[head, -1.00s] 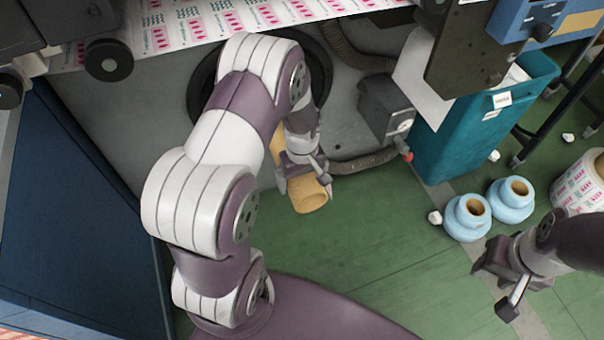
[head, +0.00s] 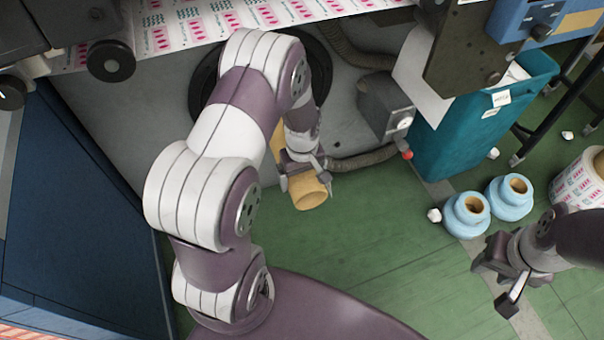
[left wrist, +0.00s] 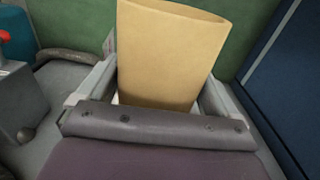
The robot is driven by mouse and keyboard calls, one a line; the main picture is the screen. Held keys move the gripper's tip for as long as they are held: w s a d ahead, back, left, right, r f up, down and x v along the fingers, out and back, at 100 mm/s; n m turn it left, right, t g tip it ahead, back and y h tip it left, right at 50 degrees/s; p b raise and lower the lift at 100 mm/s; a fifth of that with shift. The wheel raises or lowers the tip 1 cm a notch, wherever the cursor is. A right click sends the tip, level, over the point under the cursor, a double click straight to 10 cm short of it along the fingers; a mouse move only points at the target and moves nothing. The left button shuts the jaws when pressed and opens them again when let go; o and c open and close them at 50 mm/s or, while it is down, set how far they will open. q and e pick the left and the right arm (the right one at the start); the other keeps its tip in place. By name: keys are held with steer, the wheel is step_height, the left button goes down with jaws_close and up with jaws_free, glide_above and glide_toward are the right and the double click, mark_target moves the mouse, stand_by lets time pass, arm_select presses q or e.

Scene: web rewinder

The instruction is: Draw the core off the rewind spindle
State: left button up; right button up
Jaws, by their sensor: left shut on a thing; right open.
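The core (head: 308,192) is a tan cardboard tube. In the head view it slopes down from the machine face, its open end toward me over the green floor. My left gripper (head: 304,175) is shut on the core near that open end. In the left wrist view the core (left wrist: 165,55) stands between the two fingers. The rewind spindle is hidden by my left arm and the core; a dark round flange (head: 322,72) shows behind my arm. My right gripper (head: 493,283) is open and empty at the lower right, well away from the core.
A teal bin (head: 470,115) stands right of a grey box with a red knob (head: 407,154). Light blue rolls (head: 467,214) and a printed roll (head: 582,180) stand on the floor at right. A blue cabinet (head: 75,220) fills the left.

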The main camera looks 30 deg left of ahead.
arm_select(q)
steer(key=shift+s+d+r, duration=0.1)
steer(key=shift+s+d, duration=0.1)
steer(key=shift+d, duration=0.1)
steer(key=s+d+p, duration=0.6)
steer(key=s+d, duration=0.4)
steer(key=d, duration=0.2)
steer(key=shift+s, duration=0.25)
steer(key=s+d, duration=0.2)
steer(key=d, duration=0.1)
steer(key=s+d, duration=0.5)
steer(key=d, duration=0.1)
steer(key=shift+s+b, duration=0.25)
steer(key=shift+b, duration=0.15)
steer(key=shift+s, duration=0.2)
